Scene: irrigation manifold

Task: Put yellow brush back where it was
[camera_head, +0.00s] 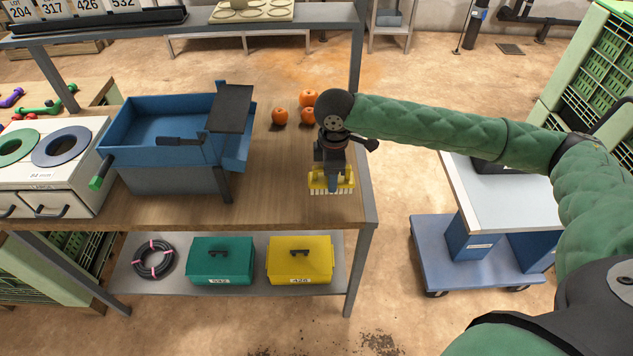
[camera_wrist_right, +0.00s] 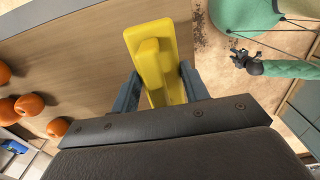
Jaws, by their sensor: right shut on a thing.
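The yellow brush (camera_head: 325,185) with pale bristles is held at the right end of the wooden table, with its bristles pointing down. My right gripper (camera_head: 333,178) is shut on it. In the right wrist view the yellow brush (camera_wrist_right: 155,60) sits between the two fingers of the right gripper (camera_wrist_right: 160,88), over or near the table's edge. I cannot tell whether the bristles touch the tabletop.
Several orange fruits (camera_head: 280,117) lie behind the brush on the table (camera_head: 275,185). A blue tub (camera_head: 170,120) stands to the left. Green (camera_head: 222,262) and yellow (camera_head: 300,262) boxes sit on the lower shelf. A blue cart (camera_head: 480,262) is at the right. Tabletop between tub and brush is clear.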

